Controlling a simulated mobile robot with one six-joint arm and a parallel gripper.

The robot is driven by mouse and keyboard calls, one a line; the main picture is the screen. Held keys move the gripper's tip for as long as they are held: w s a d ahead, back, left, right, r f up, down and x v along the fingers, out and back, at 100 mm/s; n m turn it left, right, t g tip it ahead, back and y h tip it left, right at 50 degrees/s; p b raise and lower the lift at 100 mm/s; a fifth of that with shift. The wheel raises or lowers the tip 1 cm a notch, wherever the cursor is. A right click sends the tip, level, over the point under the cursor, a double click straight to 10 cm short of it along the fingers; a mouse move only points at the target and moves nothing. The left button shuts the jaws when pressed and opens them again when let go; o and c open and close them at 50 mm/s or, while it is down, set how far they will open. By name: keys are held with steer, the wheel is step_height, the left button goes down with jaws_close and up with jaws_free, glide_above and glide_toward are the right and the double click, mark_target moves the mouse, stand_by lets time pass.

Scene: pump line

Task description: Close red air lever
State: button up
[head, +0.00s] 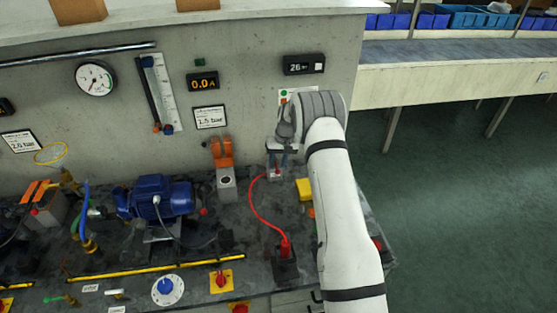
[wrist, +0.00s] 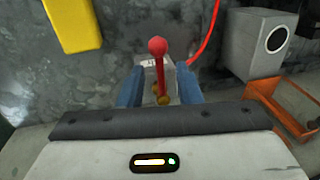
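The red air lever (wrist: 158,62) shows in the wrist view as a red ball-tipped handle on a small grey block with brass fittings (wrist: 163,97). My gripper (wrist: 160,88) is open, with one blue finger on each side of the lever and a gap to it on both sides. In the head view my gripper (head: 282,152) is at the grey block (head: 275,172) by the wall, and my wrist covers part of that area. A red hose (head: 257,205) runs from beside the block to a red fitting (head: 285,248).
A yellow box (head: 304,189) stands just right of the block in the head view. An orange and grey unit (head: 224,165) stands to the left, with a blue motor (head: 160,197) farther left. The concrete wall (head: 245,100) rises close behind.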

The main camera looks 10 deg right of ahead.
steer(key=shift+f, duration=0.1)
jaws_close()
stand_by(0.6)
